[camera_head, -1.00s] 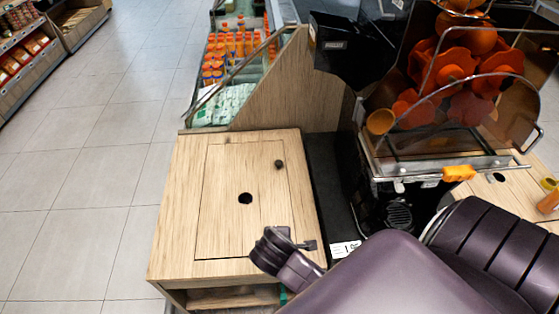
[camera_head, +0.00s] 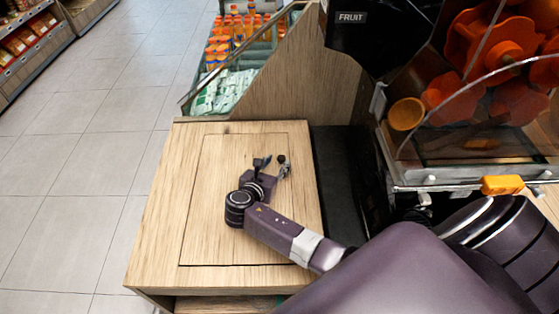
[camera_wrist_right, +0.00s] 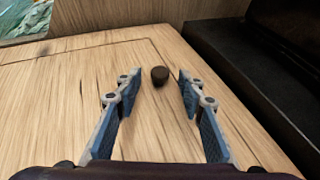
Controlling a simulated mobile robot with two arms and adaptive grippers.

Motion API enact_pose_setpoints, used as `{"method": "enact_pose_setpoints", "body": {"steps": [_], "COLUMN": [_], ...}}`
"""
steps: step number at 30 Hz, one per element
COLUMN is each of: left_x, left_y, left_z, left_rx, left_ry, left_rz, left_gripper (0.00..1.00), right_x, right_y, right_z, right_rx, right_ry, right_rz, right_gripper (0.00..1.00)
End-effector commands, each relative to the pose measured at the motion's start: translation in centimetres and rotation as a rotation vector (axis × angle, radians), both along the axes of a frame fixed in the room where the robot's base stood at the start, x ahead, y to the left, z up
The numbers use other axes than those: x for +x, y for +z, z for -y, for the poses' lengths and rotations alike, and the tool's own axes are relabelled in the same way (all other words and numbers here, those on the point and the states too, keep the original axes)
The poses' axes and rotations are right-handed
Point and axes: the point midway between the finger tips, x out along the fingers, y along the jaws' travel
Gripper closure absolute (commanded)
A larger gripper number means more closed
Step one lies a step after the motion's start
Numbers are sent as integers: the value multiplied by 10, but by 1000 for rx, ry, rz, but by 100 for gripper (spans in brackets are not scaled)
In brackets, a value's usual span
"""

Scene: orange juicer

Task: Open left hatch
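The left hatch (camera_head: 215,215) is a wooden panel set flush in the top of the wooden counter, and it looks shut. A small dark round knob (camera_head: 281,158) stands near its far right corner; it also shows in the right wrist view (camera_wrist_right: 160,76). My right gripper (camera_head: 272,165) is over the hatch, close to the knob. In the right wrist view its two blue-padded fingers (camera_wrist_right: 154,92) are apart and empty, with the knob ahead, about midway between the tips. The dark hole in the hatch is hidden by my right arm. My left gripper is not in view.
The juicer (camera_head: 470,100) with orange parts stands at the right, with a yellow-orange tap (camera_head: 503,185). A wooden side panel (camera_head: 275,75) rises behind the counter. Bottles (camera_head: 240,35) stand in a case beyond. The tiled floor (camera_head: 100,150) at left is clear.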

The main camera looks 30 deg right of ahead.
Motion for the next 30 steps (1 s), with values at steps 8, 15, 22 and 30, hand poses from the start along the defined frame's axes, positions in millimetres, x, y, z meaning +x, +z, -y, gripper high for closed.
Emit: {"method": "enact_pose_setpoints", "body": {"steps": [8, 15, 22, 30], "left_x": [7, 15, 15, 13], "left_y": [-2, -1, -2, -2], "left_z": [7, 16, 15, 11], "left_rx": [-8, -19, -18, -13], "left_ry": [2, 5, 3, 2], "left_rz": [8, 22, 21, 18], "left_gripper": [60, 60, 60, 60], "right_x": [15, 16, 16, 16], "right_y": [-12, -12, -12, -13], "right_z": [21, 23, 23, 22], "right_rx": [2, 3, 4, 4], "right_ry": [0, -1, -1, -1], "right_rz": [0, 0, 0, 0], "right_gripper": [64, 64, 85, 100]}}
